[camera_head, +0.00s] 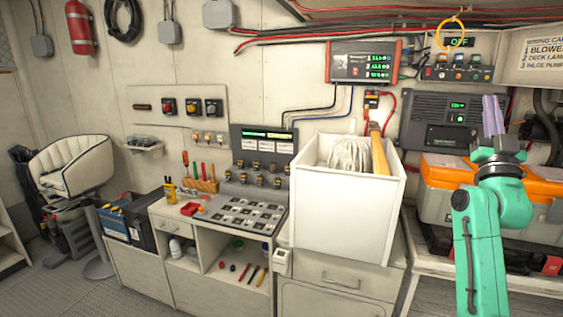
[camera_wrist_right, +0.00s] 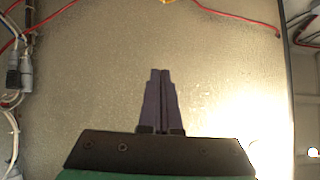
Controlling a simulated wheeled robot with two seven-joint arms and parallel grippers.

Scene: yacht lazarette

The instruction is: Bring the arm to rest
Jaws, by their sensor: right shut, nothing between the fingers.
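My right gripper (camera_head: 493,115) is at the right of the head view, at the end of my raised green arm. Its purple fingers point up, in front of the wall with the dark grey unit. In the right wrist view the fingers (camera_wrist_right: 162,75) are together and nothing is between them. They face a bare pale panel. My left gripper is not in the head view.
An orange-lidded case (camera_head: 440,170) lies on the bench behind my arm. A yellow ring (camera_head: 450,34) hangs above. Red cables run along the wall.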

